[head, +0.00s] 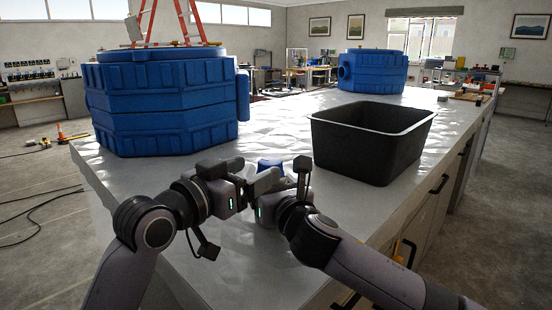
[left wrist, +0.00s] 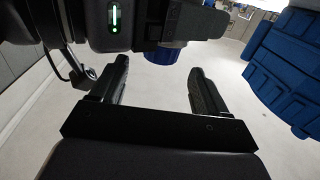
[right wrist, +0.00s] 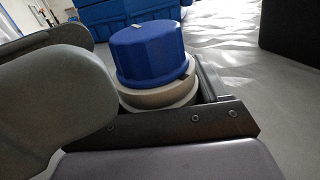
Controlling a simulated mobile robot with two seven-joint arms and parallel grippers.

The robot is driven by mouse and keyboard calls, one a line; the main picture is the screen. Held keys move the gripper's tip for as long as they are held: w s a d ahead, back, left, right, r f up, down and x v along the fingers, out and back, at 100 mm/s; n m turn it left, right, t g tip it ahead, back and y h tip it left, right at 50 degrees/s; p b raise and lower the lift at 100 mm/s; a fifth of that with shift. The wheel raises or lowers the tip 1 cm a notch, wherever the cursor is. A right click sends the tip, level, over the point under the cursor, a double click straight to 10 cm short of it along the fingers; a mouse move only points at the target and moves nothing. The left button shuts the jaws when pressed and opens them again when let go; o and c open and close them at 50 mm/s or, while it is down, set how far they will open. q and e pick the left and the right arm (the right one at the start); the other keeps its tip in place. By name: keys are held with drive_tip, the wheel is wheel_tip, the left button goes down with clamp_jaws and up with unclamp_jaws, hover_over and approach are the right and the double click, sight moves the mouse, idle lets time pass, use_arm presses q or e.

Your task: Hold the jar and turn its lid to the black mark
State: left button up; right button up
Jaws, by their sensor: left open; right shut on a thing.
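My right gripper (right wrist: 155,92) is shut around the jar's body, below the lid. In the head view the lid (head: 270,163) shows just behind my grippers. My left gripper (head: 262,178) is open and empty, close beside the jar. In the left wrist view the lid (left wrist: 166,56) shows beyond the open fingers, partly hidden by my other arm.
A black open bin (head: 370,150) stands to the right on the white worktop (head: 275,130). A large blue tank (head: 165,105) stands at the left, and another blue tank (head: 375,72) farther back. The worktop between them is clear.

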sight(276, 159)
use_arm(q)
drive_tip(key=shift+x, duration=3.9)
drive_tip(key=c, duration=1)
